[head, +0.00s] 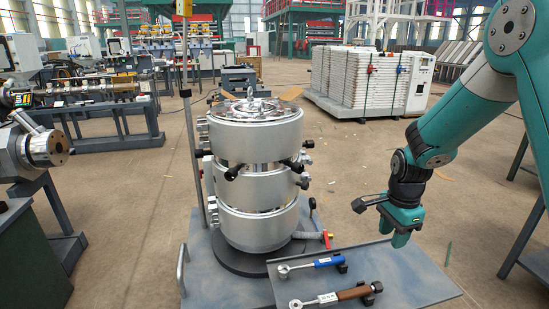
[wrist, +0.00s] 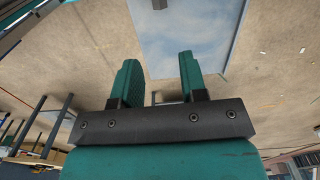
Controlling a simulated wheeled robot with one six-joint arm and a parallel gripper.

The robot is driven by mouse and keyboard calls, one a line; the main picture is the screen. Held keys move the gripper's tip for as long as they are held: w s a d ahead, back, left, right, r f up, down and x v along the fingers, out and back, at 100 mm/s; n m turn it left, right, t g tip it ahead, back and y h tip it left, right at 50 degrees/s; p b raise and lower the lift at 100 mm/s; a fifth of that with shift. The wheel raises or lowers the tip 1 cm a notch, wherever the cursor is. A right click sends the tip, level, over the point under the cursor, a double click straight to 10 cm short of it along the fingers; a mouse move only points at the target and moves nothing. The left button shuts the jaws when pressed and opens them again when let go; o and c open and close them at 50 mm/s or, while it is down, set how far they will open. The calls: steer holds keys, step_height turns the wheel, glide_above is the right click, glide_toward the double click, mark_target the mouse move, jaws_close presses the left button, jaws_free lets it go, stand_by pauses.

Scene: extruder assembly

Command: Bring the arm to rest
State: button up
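My arm (head: 460,125) is teal and reaches down from the upper right in the head view. My gripper (head: 398,238) hangs from its end over the right part of the grey tray plate (head: 415,285), pointing down. In the wrist view the two teal fingers of my gripper (wrist: 160,75) stand apart with nothing between them. The gripper is open and empty.
A stacked silver extruder unit (head: 255,185) stands on the cart left of my gripper. A blue-handled tool (head: 318,263) and a brown-handled tool (head: 340,295) lie on the tray. A grey machine end (head: 45,148) stands at left. The floor behind my gripper is mostly clear.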

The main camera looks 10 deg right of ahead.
steer(key=s+a+r+n+y+p, duration=0.1)
steer(key=s+a+r+n+p, duration=0.1)
steer(key=s+a+r+n, duration=0.35)
steer(key=s+a+r+n+y+p, duration=0.1)
steer(key=s+a+r+n, duration=0.1)
steer(key=a+r+n, duration=0.5)
steer(key=s+a+r+n+y+p, duration=0.1)
steer(key=s+a+r+n, duration=0.3)
steer(key=s+n, duration=0.2)
steer(key=s+a+r+n+y+p, duration=0.1)
steer(key=s+a+r+n, duration=0.4)
steer(key=s, duration=0.4)
steer(key=shift+s+a+n, duration=0.25)
steer(key=shift+n, duration=0.2)
